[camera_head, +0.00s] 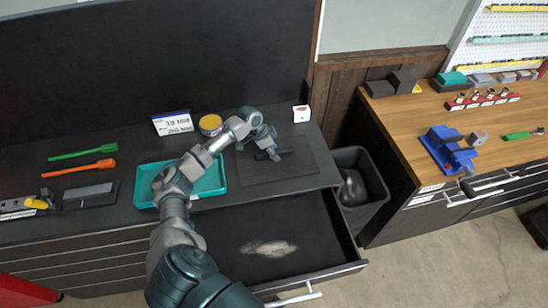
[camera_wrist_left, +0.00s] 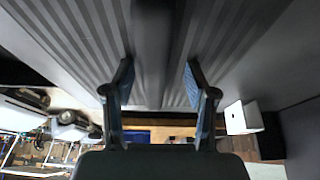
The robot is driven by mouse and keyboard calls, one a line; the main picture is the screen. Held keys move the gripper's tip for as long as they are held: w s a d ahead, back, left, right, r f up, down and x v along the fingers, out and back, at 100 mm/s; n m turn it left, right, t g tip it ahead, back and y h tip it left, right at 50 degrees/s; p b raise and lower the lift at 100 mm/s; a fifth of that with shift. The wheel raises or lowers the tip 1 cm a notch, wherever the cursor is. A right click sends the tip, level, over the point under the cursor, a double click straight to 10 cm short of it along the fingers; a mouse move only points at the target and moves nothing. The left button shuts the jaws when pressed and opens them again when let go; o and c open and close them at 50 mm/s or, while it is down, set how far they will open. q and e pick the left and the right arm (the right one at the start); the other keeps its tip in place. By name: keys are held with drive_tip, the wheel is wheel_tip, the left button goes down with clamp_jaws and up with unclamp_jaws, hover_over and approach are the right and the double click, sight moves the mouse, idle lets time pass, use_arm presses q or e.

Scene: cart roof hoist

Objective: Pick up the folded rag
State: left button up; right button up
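A pale, greyish-white flat patch (camera_head: 268,248), which looks like the rag, lies in the open dark drawer (camera_head: 215,225) below the worktop. My left gripper (camera_head: 268,150) is above the dark mat on the worktop, well behind and above the patch. In the left wrist view its two fingers (camera_wrist_left: 158,78) are spread, pointing at the ribbed mat (camera_wrist_left: 70,40). A dark cylindrical object (camera_wrist_left: 153,50) lies between the fingertips, with small gaps visible on both sides. It also shows under the gripper in the head view. My right gripper is out of view.
A teal tray (camera_head: 215,187) sits left of the mat, partly behind my left arm. A white box (camera_head: 301,113) stands at the mat's back right. A dark bin (camera_head: 375,185) stands right of the drawer. A wooden bench (camera_head: 450,120) is farther right.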

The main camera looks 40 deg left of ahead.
use_arm(q)
drive_tip(key=shift+d, duration=0.3)
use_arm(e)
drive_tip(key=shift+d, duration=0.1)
use_arm(q)
drive_tip(key=shift+d, duration=0.2)
drive_tip(key=c, duration=0.8)
clamp_jaws()
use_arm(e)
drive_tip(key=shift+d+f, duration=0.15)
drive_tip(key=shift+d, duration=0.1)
use_arm(q)
drive_tip(key=shift+a+r, duration=0.1)
